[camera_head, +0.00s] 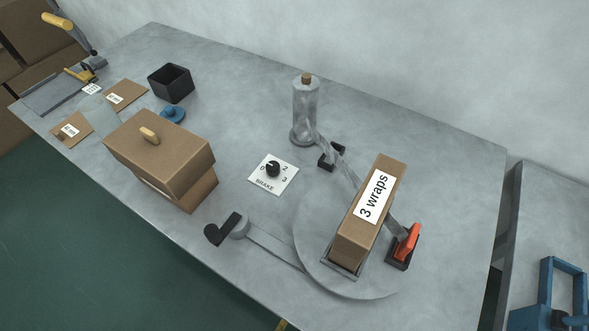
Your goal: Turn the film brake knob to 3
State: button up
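The film brake knob (272,169) is small, round and black. It stands on a white plate (263,187) marked BRAKE, in the middle of the grey table. The figures 0, 2 and 3 can be read around it, with 0 at the left, 2 at the upper right and 3 at the lower right. A small light mark shows near the knob's upper left, but its exact setting is too small to read. The film roll (306,104) stands upright behind the plate. My gripper is not in view, and nothing touches the knob.
A carton labelled "3 wraps" (352,235) stands on the round turntable (312,245), right of the knob. A crank with a black handle (222,230) lies in front. A brown box (160,152) with a knobbed lid and a black bin (171,83) are left. The grey table (440,160) is bare at the back right.

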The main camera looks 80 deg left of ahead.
aim_at(272, 167)
jog(key=u, duration=1.9)
jog(key=k+j+z, duration=0.15)
jog(key=k+j, duration=0.15)
jog(key=k+j+z, duration=0.1)
jog(key=k+j, duration=0.2)
jog(key=k, duration=0.15)
